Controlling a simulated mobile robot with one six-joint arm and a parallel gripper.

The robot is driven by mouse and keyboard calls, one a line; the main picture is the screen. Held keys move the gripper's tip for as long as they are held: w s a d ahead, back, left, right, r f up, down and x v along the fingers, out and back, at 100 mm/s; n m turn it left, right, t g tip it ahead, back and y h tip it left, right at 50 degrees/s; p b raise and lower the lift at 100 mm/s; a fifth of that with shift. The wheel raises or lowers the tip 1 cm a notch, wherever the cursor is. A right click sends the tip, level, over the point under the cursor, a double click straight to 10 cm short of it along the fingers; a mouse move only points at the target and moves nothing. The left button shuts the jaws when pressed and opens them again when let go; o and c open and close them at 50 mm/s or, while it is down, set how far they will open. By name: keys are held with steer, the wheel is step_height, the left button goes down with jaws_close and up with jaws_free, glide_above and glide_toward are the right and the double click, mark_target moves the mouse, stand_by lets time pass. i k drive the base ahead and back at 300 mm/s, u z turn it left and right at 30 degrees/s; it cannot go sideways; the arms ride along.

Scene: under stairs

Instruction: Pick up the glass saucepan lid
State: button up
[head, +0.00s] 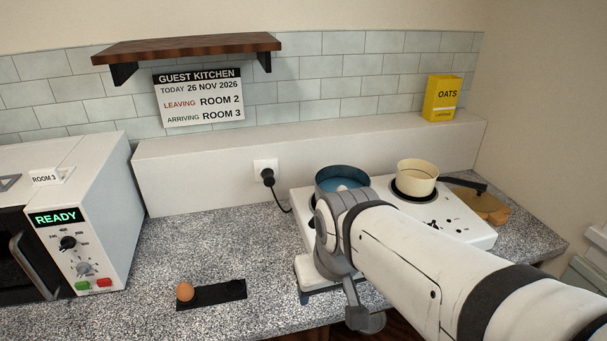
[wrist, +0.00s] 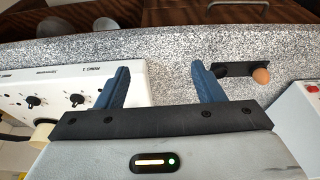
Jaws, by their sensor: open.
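I cannot make out the glass saucepan lid for certain in either view. Two greyish rounded things, one at the left (wrist: 57,27) and one beside it (wrist: 104,24), show past the counter edge in the wrist view; I cannot tell what they are. My gripper (wrist: 160,72) is open, its two blue fingers apart with nothing between them, above the speckled counter by the hob's front. In the head view my arm hides most of the gripper. A blue pan (head: 325,184) and a cream saucepan (head: 417,176) stand on the white hob (head: 470,232).
An egg (head: 184,291) sits in a black holder (head: 226,291) on the counter. A microwave (head: 104,220) stands at the left and a yellow oats box (head: 441,98) on the back ledge. A wooden board (head: 478,203) lies right of the hob. The counter's middle is clear.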

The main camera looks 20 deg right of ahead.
mark_target(488, 202)
steer(key=z, duration=1.6)
